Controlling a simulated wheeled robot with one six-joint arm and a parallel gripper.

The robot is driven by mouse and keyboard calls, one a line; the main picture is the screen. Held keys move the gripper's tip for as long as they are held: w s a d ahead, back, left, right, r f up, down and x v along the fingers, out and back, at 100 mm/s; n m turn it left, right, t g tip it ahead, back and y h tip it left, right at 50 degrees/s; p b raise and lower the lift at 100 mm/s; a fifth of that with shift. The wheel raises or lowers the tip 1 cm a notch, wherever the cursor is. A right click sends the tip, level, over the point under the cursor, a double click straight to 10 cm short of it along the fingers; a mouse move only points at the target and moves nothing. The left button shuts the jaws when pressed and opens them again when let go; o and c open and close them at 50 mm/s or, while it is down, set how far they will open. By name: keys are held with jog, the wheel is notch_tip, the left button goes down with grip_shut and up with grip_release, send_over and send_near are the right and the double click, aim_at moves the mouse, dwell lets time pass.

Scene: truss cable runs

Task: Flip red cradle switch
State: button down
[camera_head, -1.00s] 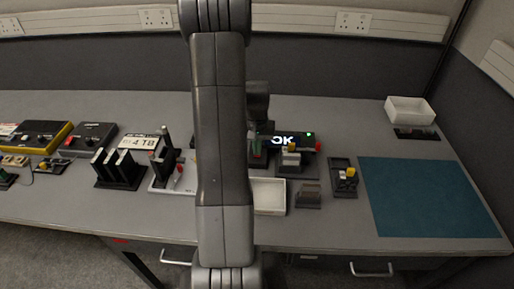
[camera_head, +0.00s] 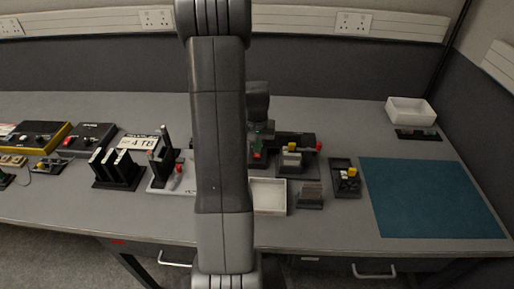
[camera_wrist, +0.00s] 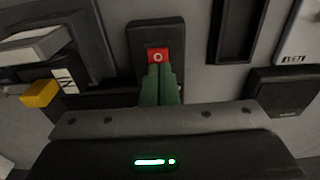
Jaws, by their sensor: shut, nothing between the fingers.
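The red rocker switch (camera_wrist: 158,55), marked with a white O, sits in a dark upright-looking block (camera_wrist: 155,33) in the wrist view. It also shows as a small red patch (camera_head: 257,155) in the head view, beside my arm. My gripper (camera_wrist: 157,70) has green fingers closed together with nothing between them. The fingertips overlap the switch's near edge; I cannot tell whether they touch it. My arm hides part of the bench around the block in the head view.
A white tray (camera_head: 268,209) and small fixtures (camera_head: 345,178) lie in front and to the right. A teal mat (camera_head: 430,198) is clear. Black upright slots (camera_head: 118,169) stand left.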

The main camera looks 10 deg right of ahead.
jog(key=shift+w+r+p, duration=0.15)
jog(key=shift+r+p, duration=0.1)
jog(key=shift+p, duration=0.05)
notch_tip(320, 180, up, 14)
jog(key=s+p, duration=0.1)
jog(key=shift+f, duration=0.25)
jog(key=shift+s+a, duration=0.1)
jog(key=f, duration=0.4)
jog(key=f+p, duration=0.1)
jog(key=f, duration=0.2)
jog(key=shift+w+f, duration=0.2)
jog(key=shift+f, duration=0.15)
jog(key=shift+f+b, duration=0.25)
jog(key=shift+b, duration=0.1)
jog(key=shift+g, duration=0.5)
notch_tip(320, 180, up, 8)
jog(key=shift+f+b, duration=0.15)
jog(key=shift+b, duration=0.15)
